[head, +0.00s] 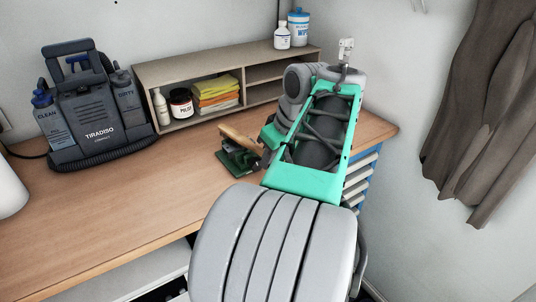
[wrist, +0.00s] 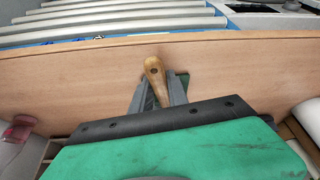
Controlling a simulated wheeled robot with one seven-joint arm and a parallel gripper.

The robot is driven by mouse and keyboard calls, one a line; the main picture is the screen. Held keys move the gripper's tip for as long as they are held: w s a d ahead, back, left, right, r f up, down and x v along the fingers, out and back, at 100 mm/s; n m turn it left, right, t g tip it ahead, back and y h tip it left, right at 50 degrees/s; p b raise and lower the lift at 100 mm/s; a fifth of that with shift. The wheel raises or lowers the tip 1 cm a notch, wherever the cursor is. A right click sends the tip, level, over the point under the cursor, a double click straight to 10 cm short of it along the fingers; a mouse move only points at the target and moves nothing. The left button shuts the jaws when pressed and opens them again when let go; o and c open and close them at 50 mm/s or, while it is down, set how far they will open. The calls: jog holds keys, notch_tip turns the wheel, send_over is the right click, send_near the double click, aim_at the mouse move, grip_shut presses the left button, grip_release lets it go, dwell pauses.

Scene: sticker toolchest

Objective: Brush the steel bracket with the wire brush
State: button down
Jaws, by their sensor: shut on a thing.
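The wire brush shows as a light wooden handle (head: 238,137) in the head view, reaching left from my gripper. In the wrist view the handle (wrist: 154,72) stands between the two grey fingers of my gripper (wrist: 158,95), which is shut on it. The brush's bristles are hidden. A dark green block-like object (head: 238,160), perhaps a vise or holder, sits on the bench just below the handle. A bit of green shows behind the fingers in the wrist view. I cannot make out the steel bracket, nor whether the brush touches anything.
The wooden bench top (head: 110,215) is clear at its front left. A Tiradiso machine (head: 95,115) stands at the back left. A shelf unit (head: 160,70) holds jars and folded cloths (head: 215,92). Drawers (head: 358,182) lie below the bench's right end.

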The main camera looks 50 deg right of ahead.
jog(key=shift+w, duration=0.1)
jog(key=shift+w+d, duration=0.15)
jog(key=shift+w, duration=1.4)
jog(key=shift+s+p, duration=0.3)
jog(key=shift+s, duration=1.35)
jog(key=shift+w, duration=0.15)
